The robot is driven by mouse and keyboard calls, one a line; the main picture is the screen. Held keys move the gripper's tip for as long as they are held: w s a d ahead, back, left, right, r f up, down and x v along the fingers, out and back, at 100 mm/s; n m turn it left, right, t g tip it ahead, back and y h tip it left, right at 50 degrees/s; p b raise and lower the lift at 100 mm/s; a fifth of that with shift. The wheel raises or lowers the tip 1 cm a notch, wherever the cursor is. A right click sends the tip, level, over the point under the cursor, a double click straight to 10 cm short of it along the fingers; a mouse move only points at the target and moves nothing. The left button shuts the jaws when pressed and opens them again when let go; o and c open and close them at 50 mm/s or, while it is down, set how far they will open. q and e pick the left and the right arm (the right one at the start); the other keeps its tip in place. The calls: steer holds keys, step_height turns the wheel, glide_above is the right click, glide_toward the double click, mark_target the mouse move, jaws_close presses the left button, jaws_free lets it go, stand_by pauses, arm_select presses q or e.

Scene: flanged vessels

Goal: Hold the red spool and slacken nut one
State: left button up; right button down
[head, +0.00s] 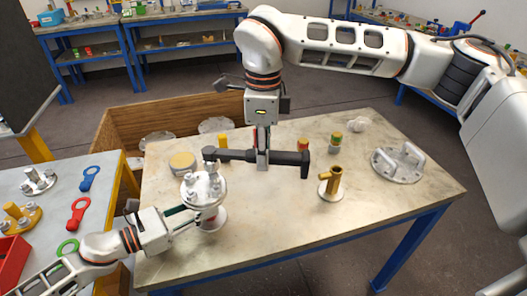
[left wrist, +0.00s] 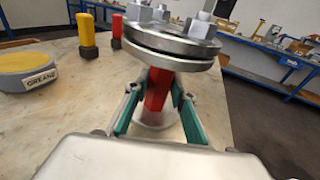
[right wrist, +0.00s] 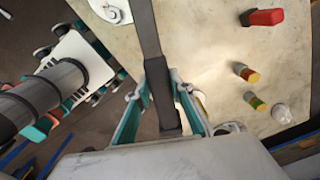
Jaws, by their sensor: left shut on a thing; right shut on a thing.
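The red spool (left wrist: 158,90) is upright under a silver flange (left wrist: 175,42) with several nuts on top. In the head view the flange (head: 204,187) stands near the table's front left. My left gripper (head: 200,217) is shut on the spool's red body just below the flange. My right gripper (head: 262,160) is shut on a long dark wrench (head: 285,157) held roughly level. The wrench's left end is just above or at the nuts (head: 211,167) on the flange. I cannot tell whether it sits on one, or which is nut one. The wrench also crosses the right wrist view (right wrist: 150,45).
A grease tin (head: 182,163) stands behind the flange. A brass fitting (head: 331,182) and a handled flange (head: 398,164) are to the right. Small coloured cylinders stand behind. A side table holds a blue spanner (head: 90,178) and a red spanner (head: 77,212). The front right tabletop is clear.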

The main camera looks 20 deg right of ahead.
steer(key=shift+f, duration=0.4)
steer(key=shift+f, duration=0.75)
steer(key=w+d+r+n, duration=0.1)
steer(key=w+r+n, duration=0.4)
steer(key=shift+w, duration=0.25)
stand_by(0.8)
steer(key=shift+f, duration=0.1)
stand_by(0.4)
arm_select(q)
steer(key=o, duration=1.1)
steer(key=shift+c, duration=0.2)
